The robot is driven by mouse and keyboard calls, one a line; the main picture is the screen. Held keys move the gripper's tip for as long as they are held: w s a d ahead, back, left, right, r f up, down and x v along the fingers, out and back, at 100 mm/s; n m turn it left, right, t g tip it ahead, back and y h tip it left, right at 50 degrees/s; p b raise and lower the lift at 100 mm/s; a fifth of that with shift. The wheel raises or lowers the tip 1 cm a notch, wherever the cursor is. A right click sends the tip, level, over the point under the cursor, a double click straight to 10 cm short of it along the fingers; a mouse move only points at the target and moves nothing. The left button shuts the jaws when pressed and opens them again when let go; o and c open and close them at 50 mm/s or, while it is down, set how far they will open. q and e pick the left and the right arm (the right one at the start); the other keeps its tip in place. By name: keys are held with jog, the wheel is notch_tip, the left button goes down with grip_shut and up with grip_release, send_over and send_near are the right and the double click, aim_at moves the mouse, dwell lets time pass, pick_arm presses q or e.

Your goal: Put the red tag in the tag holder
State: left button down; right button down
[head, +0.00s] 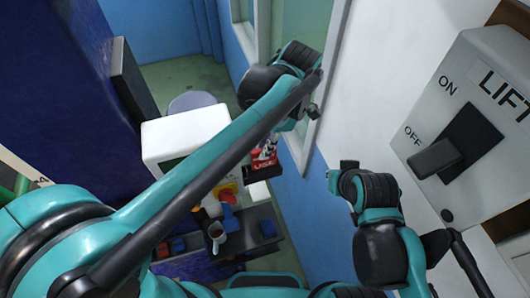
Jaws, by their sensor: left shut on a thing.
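A red tag (265,152) with white lettering and a picture shows just below my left forearm, near the middle of the head view. My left gripper (280,132) is shut on the red tag; the forearm hides much of the fingers and the contact. My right gripper (343,178) is at the lower middle right, apart from the tag, and its jaw opening does not show. I cannot make out the tag holder for certain.
A grey LIFT switch panel (485,75) is on the white wall at right, its black lever (433,157) by OFF. A white box (180,130) stands left of the tag. A framed window (300,30) is behind.

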aim_at(265, 166)
pick_arm(q)
notch_tip(265, 166, down, 4)
jog(key=shift+r, duration=0.25)
jog(key=shift+w+f, duration=0.1)
jog(key=shift+f, duration=0.05)
jog(key=c, duration=1.9)
grip_release()
jog(key=shift+s+f, duration=0.1)
jog(key=shift+s, duration=0.1)
jog(key=o, duration=0.4)
jog(key=shift+c, duration=0.2)
jog(key=shift+w, duration=0.15)
